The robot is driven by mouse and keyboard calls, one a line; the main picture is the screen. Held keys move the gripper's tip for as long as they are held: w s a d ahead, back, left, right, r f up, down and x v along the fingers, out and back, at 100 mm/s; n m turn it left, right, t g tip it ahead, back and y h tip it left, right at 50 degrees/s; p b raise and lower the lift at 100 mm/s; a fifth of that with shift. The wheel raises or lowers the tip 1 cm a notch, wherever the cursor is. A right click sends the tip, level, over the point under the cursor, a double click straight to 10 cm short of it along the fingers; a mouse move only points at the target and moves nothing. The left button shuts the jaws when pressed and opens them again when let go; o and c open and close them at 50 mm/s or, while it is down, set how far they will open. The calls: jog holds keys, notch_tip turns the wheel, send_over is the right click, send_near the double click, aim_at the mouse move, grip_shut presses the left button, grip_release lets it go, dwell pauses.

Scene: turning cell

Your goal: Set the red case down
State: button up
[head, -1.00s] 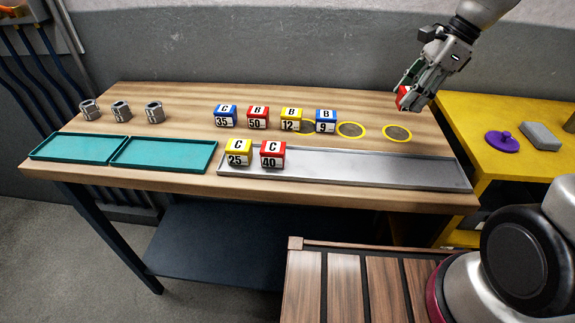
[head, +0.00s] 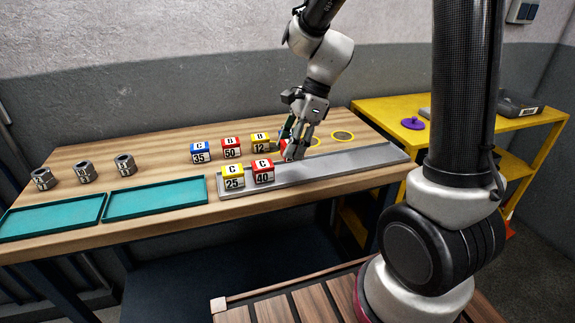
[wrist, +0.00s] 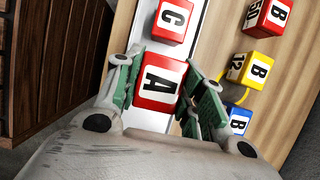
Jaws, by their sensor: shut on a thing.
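The red case (wrist: 160,82) has a white face marked A. My gripper (head: 292,150) is shut on it, with a green finger on each side of the case in the wrist view. In the head view only a bit of the red case (head: 286,147) shows behind the fingers. It is at the metal tray (head: 345,163), to the right of the red C 40 case (head: 263,171). In the wrist view it lines up with that C case, with a small gap between them. I cannot tell whether it touches the tray.
The yellow C 25 case (head: 233,177) stands in the tray's left end. Behind are blue C 35 (head: 200,153), red B 50 (head: 231,148) and yellow B 12 (head: 260,143). A blue case (wrist: 238,120) is close to my right finger. The tray's right part is empty.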

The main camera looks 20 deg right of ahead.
aim_at(292, 160)
jog(key=shift+f, duration=2.4)
jog(key=shift+f, duration=0.15)
jog(key=o, duration=1.1)
